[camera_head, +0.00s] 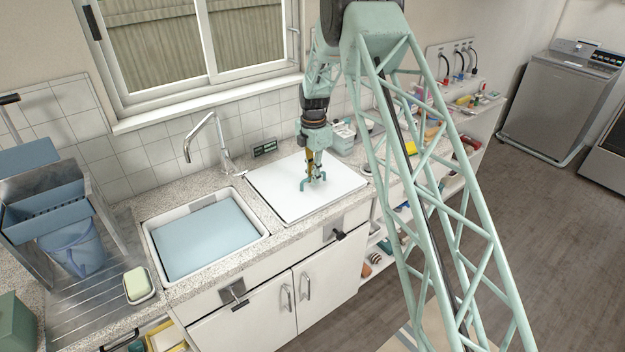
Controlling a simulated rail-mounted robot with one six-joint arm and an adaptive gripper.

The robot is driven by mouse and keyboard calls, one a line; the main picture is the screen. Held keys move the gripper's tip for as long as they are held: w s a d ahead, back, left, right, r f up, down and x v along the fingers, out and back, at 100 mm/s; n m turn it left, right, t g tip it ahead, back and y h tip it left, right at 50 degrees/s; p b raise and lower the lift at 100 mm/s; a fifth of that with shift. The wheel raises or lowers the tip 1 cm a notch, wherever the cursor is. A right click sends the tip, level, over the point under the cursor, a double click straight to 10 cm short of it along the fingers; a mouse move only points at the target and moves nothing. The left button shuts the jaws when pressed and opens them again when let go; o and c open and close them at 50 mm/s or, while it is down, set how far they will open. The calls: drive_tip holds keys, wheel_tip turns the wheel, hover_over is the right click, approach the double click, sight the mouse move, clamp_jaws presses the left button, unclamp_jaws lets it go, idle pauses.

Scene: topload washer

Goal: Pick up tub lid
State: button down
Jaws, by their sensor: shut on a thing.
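The tub lid (285,200) is a flat white rectangular panel, lying over the counter to the right of the left basin. It looks flat; I cannot tell whether it is raised at all. My gripper (314,178) points down at the lid's middle right part, with its fingers closed at a small teal handle-like part there. The fingers hide most of the grip, and the exact contact is too small to see.
A white-rimmed basin (155,243) with a blue surface inside is to the left. A tap (222,145) stands behind, between basin and lid. My lattice arm link crosses the right side.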

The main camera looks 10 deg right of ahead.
drive_tip(key=shift+r, duration=1.5)
drive_tip(key=s, duration=0.5)
drive_tip(key=s+r+b, duration=0.1)
drive_tip(key=s, duration=0.4)
drive_tip(key=s+d, duration=0.1)
drive_tip(key=s, duration=0.5)
drive_tip(key=shift+r+b, duration=0.2)
drive_tip(key=shift+b, duration=0.1)
